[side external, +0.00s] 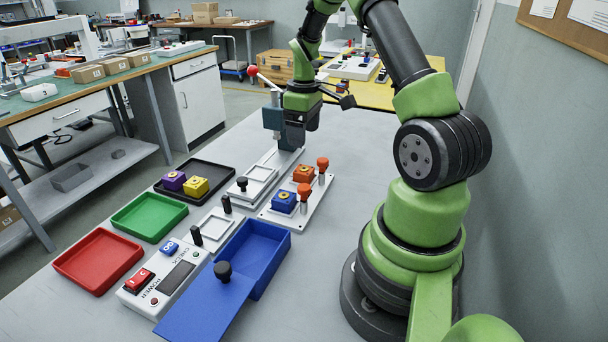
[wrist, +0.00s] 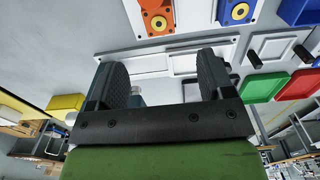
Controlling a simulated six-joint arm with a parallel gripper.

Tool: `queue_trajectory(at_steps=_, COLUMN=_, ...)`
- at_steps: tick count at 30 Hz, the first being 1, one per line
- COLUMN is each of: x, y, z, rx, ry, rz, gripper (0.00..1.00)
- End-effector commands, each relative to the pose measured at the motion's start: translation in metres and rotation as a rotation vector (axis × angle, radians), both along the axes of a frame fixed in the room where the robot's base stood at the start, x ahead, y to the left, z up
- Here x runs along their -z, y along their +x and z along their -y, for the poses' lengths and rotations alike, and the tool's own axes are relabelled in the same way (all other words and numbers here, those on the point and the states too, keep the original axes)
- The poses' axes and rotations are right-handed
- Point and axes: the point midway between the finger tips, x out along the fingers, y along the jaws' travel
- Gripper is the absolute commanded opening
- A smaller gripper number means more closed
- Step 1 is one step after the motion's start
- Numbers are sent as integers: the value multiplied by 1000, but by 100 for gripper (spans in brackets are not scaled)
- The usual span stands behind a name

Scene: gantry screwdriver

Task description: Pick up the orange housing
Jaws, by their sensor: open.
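The orange housing (side external: 303,173) sits on a white fixture plate (side external: 312,200), beside the blue housing (side external: 283,201). In the wrist view the orange housing (wrist: 155,18) is at the top edge, partly cut off, with a yellow disc and dark hole on its face. My gripper (side external: 345,94) is at the back of the table, beside the screwdriver stand, apart from the housing. In the wrist view its two dark fingers (wrist: 160,62) are spread wide with no part held between them. The housing lies beyond the fingertips.
The screwdriver stand (side external: 272,122) with a red-knobbed lever rises close to my gripper. Orange knobs (side external: 322,164) stand by the housings. A black tray (side external: 207,168) holds purple and yellow housings. Green, red and blue trays and a button box (side external: 160,283) fill the front left.

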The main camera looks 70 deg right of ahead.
Motion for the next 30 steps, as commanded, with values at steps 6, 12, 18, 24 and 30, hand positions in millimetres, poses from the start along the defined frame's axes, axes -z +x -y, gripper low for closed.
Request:
queue_trajectory(at_steps=6, x=32, y=-2, z=2, rx=-7, ry=8, rz=-11, gripper=74)
queue_trajectory(at_steps=12, x=52, y=-2, z=2, rx=-5, ry=6, rz=-8, gripper=74)
queue_trajectory(at_steps=18, x=78, y=-1, z=2, rx=-6, ry=8, rz=-11, gripper=74)
queue_trajectory(at_steps=24, x=102, y=0, z=2, rx=-5, ry=6, rz=-9, gripper=74)
queue_trajectory(at_steps=30, x=103, y=0, z=2, rx=-5, ry=4, rz=-7, gripper=74)
